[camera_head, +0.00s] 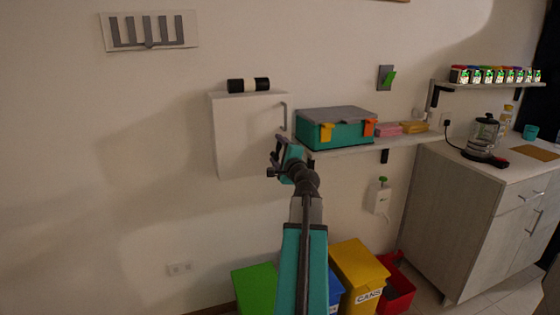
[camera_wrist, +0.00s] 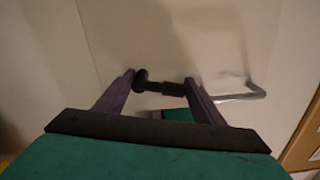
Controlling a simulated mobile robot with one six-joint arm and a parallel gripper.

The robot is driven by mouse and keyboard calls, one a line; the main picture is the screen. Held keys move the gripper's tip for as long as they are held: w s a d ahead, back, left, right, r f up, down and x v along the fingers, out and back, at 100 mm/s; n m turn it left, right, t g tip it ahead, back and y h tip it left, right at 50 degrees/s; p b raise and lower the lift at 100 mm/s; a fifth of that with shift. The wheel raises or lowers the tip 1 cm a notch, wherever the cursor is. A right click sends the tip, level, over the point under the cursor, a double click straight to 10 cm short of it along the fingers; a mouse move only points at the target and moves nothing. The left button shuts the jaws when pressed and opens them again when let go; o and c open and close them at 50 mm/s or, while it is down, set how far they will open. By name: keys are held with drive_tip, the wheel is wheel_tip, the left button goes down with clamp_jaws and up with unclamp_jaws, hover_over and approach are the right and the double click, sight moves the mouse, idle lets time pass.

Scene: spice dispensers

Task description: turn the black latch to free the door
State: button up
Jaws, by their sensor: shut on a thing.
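The black latch (camera_wrist: 160,87) is a short dark bar with a round knob at its left end, on the pale door face in the wrist view. My gripper (camera_wrist: 160,79) is shut on it, with one purple finger at each end of the bar. In the head view my gripper (camera_head: 278,156) is at the lower right part of the white wall cabinet (camera_head: 240,135), and I cannot clearly tell the latch from the dark fingers there. The grey door handle (camera_head: 285,117) is above my gripper; it also shows right of the fingers in the wrist view (camera_wrist: 246,95).
A black roll (camera_head: 235,85) lies on top of the cabinet. Right of my gripper, a shelf (camera_head: 408,140) holds a teal toolbox (camera_head: 350,133) and small pink and orange boxes. Coloured bins (camera_head: 358,268) stand below.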

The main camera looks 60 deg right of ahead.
drive_tip(key=shift+w+a+r+n+b, duration=0.1)
drive_tip(key=shift+n+b, duration=0.65)
drive_tip(key=shift+w+a+n+b, duration=0.1)
drive_tip(key=shift+n+b, duration=0.6)
drive_tip(key=shift+n, duration=0.05)
drive_tip(key=o, duration=1)
drive_tip(key=shift+a, duration=0.1)
drive_tip(key=shift+a, duration=0.1)
drive_tip(key=b+v, duration=1)
drive_tip(key=v, duration=0.3)
drive_tip(key=shift+s+a, duration=0.2)
drive_tip(key=shift+s, duration=0.05)
